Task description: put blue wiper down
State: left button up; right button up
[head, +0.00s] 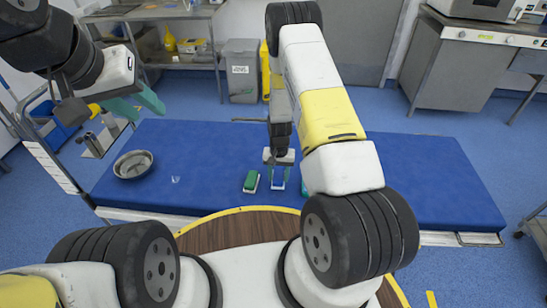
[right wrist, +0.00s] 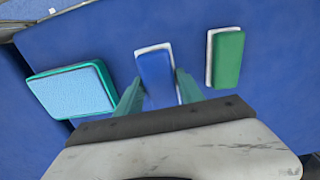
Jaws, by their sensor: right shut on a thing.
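The blue wiper (right wrist: 155,72), a blue block with a white edge, sits between the two teal fingers of my right gripper (right wrist: 158,92). The right gripper (head: 279,175) is shut on it, low over the blue operating table (head: 400,180). The blue wiper (head: 278,184) also shows below the gripper in the head view. I cannot tell whether it touches the table surface. My left gripper (head: 138,105) is raised at the upper left, its teal fingers apart and empty.
A green wiper (head: 251,181) lies just left of the blue one; it also shows in the right wrist view (right wrist: 227,58). A light-blue, teal-edged pad (right wrist: 75,90) lies on the other side. A metal bowl (head: 133,164) stands at the table's left end. The table's right part is clear.

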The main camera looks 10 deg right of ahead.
aim_at(280, 179)
jog(key=shift+w+d, duration=0.2)
jog(key=shift+d, duration=0.1)
jog(key=shift+w+d+f, duration=0.1)
jog(key=shift+f, duration=0.85)
jog(key=shift+w+d+f, duration=0.1)
jog(key=shift+f, duration=0.8)
jog(key=o, duration=1.4)
jog(key=shift+f, duration=0.1)
jog(key=shift+o, duration=0.2)
